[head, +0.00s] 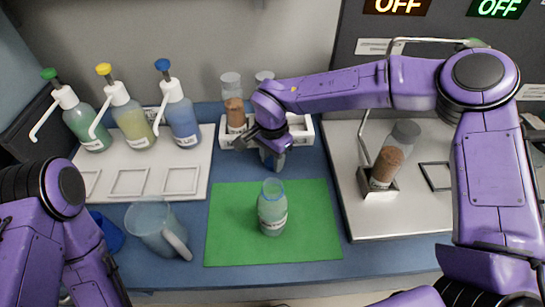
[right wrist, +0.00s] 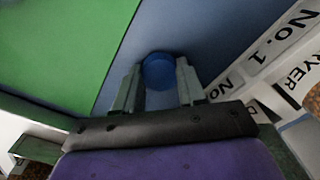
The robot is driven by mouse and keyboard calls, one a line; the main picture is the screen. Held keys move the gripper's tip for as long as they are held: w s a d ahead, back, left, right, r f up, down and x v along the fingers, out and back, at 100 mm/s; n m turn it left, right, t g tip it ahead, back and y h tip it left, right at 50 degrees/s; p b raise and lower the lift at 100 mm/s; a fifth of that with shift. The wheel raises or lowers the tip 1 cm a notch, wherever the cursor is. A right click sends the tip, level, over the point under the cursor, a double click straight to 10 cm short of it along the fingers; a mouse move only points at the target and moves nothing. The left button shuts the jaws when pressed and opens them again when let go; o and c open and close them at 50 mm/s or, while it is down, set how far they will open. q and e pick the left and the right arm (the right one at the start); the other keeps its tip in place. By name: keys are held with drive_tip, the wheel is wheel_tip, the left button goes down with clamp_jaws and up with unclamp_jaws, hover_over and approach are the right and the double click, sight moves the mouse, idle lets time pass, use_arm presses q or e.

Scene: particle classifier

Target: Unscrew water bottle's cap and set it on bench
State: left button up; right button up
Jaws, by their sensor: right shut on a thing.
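The water bottle (head: 272,212) stands upright on the green mat (head: 232,248), and its top looks open, with no cap on it. My right gripper (head: 272,157) is behind the bottle, low over the strip of blue bench (head: 322,195) between the mat and the white rack. In the right wrist view, my right gripper (right wrist: 158,85) is shut on the round blue cap (right wrist: 158,70), held between its fingertips. I cannot tell whether the cap touches the bench. My left arm shows at the lower left of the head view, but its gripper is out of the picture.
The white rack (head: 303,137) with brown-filled vials is just behind my right gripper. Pump bottles (head: 180,115) stand on a tray at left. A clear jug (head: 150,222) is left of the mat. A brown-filled bottle (head: 388,165) stands on the metal plate (head: 400,225) at right.

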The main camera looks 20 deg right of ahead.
drive_tip(key=o, duration=1.2)
drive_tip(key=shift+f, duration=0.1)
drive_tip(key=shift+c, duration=0.2)
